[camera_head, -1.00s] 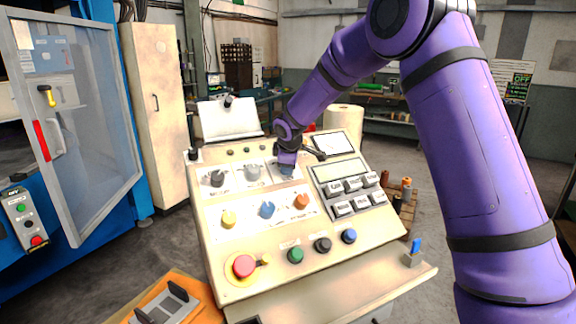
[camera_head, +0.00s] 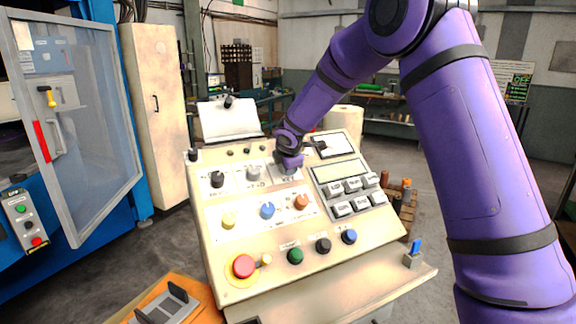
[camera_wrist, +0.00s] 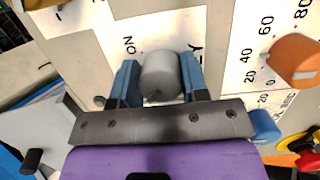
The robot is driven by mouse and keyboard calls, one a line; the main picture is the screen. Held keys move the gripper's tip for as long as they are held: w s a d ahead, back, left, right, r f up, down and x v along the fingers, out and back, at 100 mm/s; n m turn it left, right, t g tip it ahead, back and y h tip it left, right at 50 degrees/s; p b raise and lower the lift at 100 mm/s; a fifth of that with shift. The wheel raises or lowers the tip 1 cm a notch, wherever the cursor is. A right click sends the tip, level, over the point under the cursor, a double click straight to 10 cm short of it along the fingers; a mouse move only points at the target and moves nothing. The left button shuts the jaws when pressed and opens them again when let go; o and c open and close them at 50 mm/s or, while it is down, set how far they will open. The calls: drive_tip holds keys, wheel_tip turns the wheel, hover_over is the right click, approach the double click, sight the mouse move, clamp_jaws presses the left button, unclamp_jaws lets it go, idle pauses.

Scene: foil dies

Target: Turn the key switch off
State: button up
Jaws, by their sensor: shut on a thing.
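The key switch is a grey, rounded knob (camera_wrist: 160,75) between my fingers in the wrist view. White label plates beside it show "ON" at its upper left and a partly hidden word ending in "Y" at its right. My gripper (camera_wrist: 159,84) has a blue finger on each side of the knob and is shut on it. In the head view my gripper (camera_head: 289,164) is at the right end of the panel's top row and largely hides the switch. I cannot tell which way the switch points.
The sloped control panel (camera_head: 215,262) carries a black knob (camera_head: 217,179), a grey knob (camera_head: 253,173) and an orange knob (camera_head: 301,202) near my gripper. White keys (camera_head: 352,185) lie to the right. A red emergency button (camera_head: 244,266) sits lower left.

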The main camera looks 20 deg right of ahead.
idle(0.3)
drive_tip(key=o, duration=0.9)
drive_tip(key=shift+o, duration=0.2)
drive_tip(key=v, duration=1)
drive_tip(key=shift+s+r, duration=0.25)
drive_tip(key=shift+r, duration=0.05)
